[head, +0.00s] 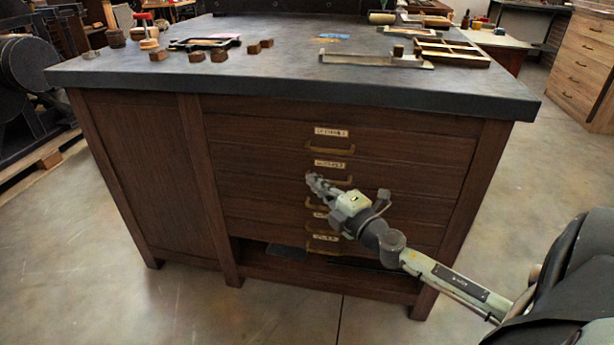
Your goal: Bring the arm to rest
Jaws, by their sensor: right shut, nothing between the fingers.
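My right arm comes in from the lower right and reaches in front of the drawers of a dark wooden cabinet (260,147). My right gripper (312,180) is at the end of this arm, shut and empty, with its fingers pointing to the upper left. In the picture it overlaps the drawer fronts, near a brass handle (330,150); I cannot tell how far it is from them. The gripper and wrist partly hide the lower handles and labels. My left gripper is not in view.
The cabinet's dark top (290,75) has a thick overhanging edge. On it lie small wooden blocks (220,55), a compartment tray (455,50) and a metal composing piece (375,60). A black machine (25,70) stands at left, wooden drawers (580,65) at right. Concrete floor (90,270) is clear at lower left.

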